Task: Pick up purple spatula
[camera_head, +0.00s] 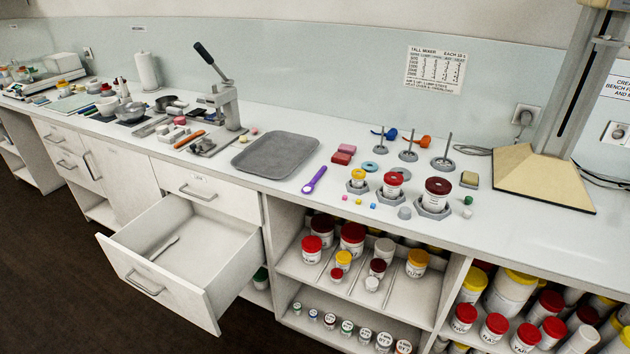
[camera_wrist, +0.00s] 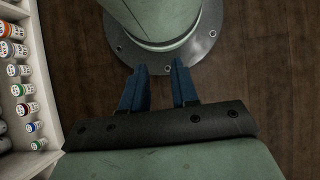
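The purple spatula (camera_head: 315,180) lies on the white worktop (camera_head: 290,190), just right of the grey tray, in the head view. It lies at a slant, with nothing on top of it. My gripper (camera_wrist: 160,70) shows only in the wrist view. Its two blue fingers are apart with nothing between them. It points down at the dark floor, near a round grey base plate, and is away from the spatula. The spatula is not in the wrist view.
A grey tray (camera_head: 275,154) lies left of the spatula. Jars, pegs and small cubes stand to its right. An open drawer (camera_head: 165,245) juts out below the worktop, with a white utensil inside. Shelves of jars (camera_head: 350,255) are under the worktop; small jars (camera_wrist: 20,90) show in the wrist view.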

